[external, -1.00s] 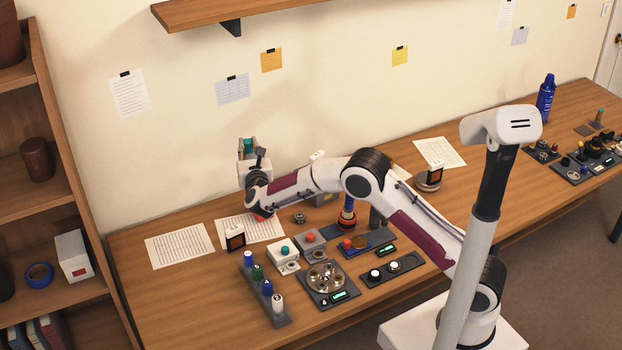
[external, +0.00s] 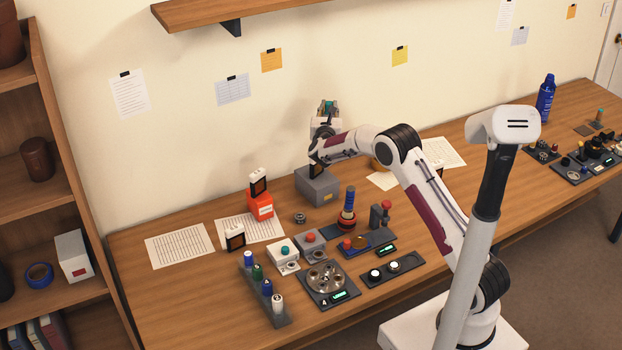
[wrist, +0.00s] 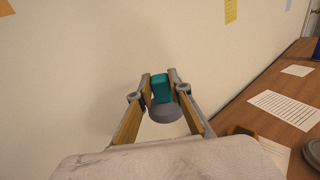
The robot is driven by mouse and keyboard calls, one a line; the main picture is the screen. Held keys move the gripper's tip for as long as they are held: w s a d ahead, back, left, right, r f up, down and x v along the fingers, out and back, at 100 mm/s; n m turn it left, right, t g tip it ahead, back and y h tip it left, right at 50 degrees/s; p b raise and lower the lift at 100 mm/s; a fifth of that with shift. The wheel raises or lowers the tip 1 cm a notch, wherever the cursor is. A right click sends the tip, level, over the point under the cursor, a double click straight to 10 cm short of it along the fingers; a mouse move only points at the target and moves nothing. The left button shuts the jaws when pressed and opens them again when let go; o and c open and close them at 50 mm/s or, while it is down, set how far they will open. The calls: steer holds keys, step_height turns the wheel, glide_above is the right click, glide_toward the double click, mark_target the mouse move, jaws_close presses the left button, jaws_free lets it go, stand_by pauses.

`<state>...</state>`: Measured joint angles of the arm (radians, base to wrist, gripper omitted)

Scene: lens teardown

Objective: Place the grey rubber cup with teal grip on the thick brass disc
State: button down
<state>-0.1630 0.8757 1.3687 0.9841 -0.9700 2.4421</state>
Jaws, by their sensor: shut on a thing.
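My gripper (external: 327,106) is raised near the wall, above a grey box, with its fingers pointing up. In the wrist view my gripper (wrist: 160,80) is shut on the teal grip (wrist: 161,89) of the grey rubber cup (wrist: 165,112). The cup's rounded grey part lies on the near side of the grip. A brass-coloured round thing (external: 380,164), which looks like the thick brass disc, stands on the table behind my arm, partly hidden by it. A brown edge of what may be the same thing shows at lower right in the wrist view (wrist: 242,131). The cup is well apart from it.
The grey box (external: 317,188) stands below my gripper. An orange box (external: 260,205) with a small dark-faced device on top is to its left. A blue tray (external: 367,241) holds a flat bronze disc. Paper sheets lie at the back; the wall is close behind.

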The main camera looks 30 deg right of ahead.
steer(key=s+d+m+g+h, duration=0.2)
steer(key=d+h, duration=0.1)
steer(key=d, duration=1.8)
step_height(320, 180, down, 11)
steer(key=shift+s, duration=0.1)
steer(key=shift+f, duration=3.15)
steer(key=shift+f, duration=0.15)
steer(key=shift+f, duration=1.7)
steer(key=shift+f, duration=0.2)
